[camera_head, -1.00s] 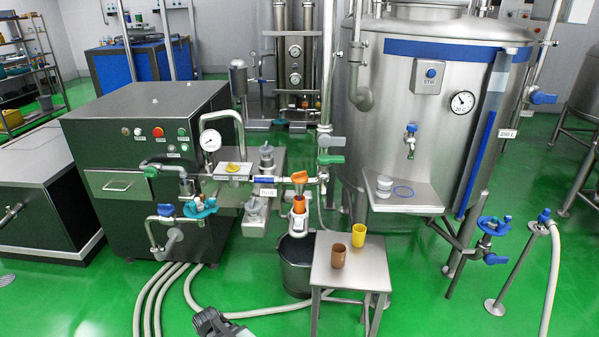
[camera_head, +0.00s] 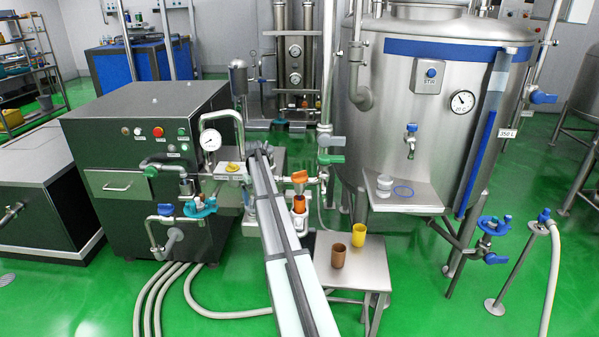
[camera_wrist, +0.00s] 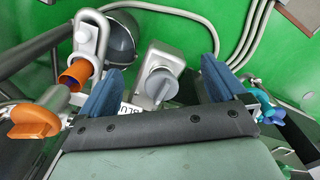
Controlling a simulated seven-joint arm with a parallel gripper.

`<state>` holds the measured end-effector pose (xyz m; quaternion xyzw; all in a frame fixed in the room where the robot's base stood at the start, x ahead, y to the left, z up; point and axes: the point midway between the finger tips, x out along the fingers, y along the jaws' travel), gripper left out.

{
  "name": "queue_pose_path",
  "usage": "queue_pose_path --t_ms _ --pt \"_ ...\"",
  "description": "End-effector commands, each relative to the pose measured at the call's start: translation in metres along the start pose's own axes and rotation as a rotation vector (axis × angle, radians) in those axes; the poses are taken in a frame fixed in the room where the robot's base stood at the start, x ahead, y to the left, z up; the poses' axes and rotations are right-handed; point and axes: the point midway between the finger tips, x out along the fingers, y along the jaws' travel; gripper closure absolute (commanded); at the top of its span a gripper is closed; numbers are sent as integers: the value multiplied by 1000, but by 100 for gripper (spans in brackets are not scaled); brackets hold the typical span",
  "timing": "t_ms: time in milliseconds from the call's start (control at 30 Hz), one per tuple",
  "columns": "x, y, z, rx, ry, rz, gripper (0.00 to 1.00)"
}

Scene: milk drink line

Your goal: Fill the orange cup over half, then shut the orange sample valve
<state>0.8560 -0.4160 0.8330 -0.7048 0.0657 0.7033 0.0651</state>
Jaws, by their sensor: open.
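The orange cup (camera_head: 299,204) sits in a pale holder below the orange valve handle (camera_head: 300,177), beside the machine's pipe. The cup (camera_wrist: 72,74) and the orange handle (camera_wrist: 34,122) also show at the left of the wrist view. No stream into the cup can be made out, and its fill level cannot be told. My gripper (camera_wrist: 160,72) is open, its two blue fingers apart, with nothing held. A grey-knobbed block (camera_wrist: 160,80) shows beyond the gap between them. In the head view my gripper (camera_head: 258,150) is just left of the orange handle.
A small steel table (camera_head: 350,278) holds a brown cup (camera_head: 338,256) and a yellow cup (camera_head: 359,235). A green handle (camera_head: 331,159) is above and right of the orange one. Hoses cross the floor.

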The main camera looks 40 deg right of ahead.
Motion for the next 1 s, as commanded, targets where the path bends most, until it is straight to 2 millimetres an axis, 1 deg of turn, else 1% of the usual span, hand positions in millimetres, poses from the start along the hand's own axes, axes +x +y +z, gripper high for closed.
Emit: queue_pose_path --t_ms 33,67,100,167,200,300,400,500,567,633,767,1000 --pt "-25 42 -26 18 4 1 2" --pt "-38 62 -33 25 3 1 2" --pt "-55 87 -40 32 3 1 2" --pt "-79 123 -49 44 1 1 2" --pt "-94 144 -53 50 2 1 2" --pt "-126 187 -58 63 0 0 2" --pt "-146 214 -59 72 -2 -1 2" --pt "-155 227 -58 75 -2 -1 2" --pt "-155 230 -57 75 -3 -1 2" --pt "-150 230 -57 75 -3 -1 2" --pt "-134 229 -56 75 -4 -2 2" --pt "-92 228 -56 75 -4 -1 2"
